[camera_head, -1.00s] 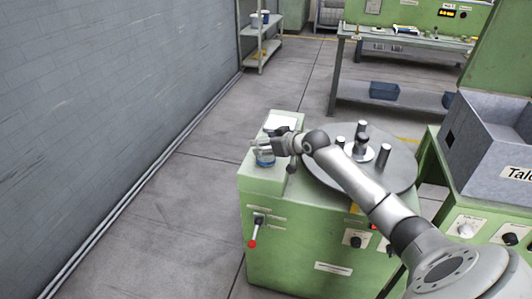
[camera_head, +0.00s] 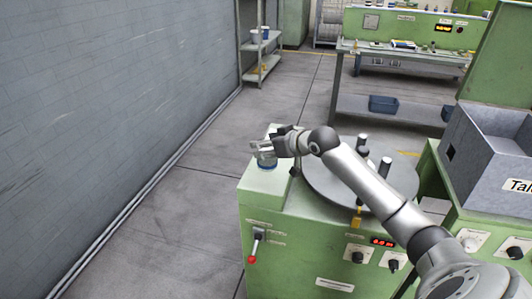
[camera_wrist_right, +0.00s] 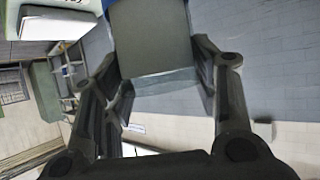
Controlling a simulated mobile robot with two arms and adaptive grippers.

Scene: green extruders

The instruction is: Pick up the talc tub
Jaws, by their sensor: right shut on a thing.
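In the right wrist view a plain grey-green face of the tub (camera_wrist_right: 152,45) fills the space between the fingers of my right gripper (camera_wrist_right: 155,72). Whether the tub is clear of the machine top is hard to tell. My left gripper is not in view.
The green machine (camera_head: 300,235) carries a round grey turntable (camera_head: 325,190) with several upright posts, partly behind my right arm. A grey bin (camera_head: 485,165) stands at the right. A grey wall (camera_head: 110,120) runs along the left, with free floor (camera_head: 170,235) between.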

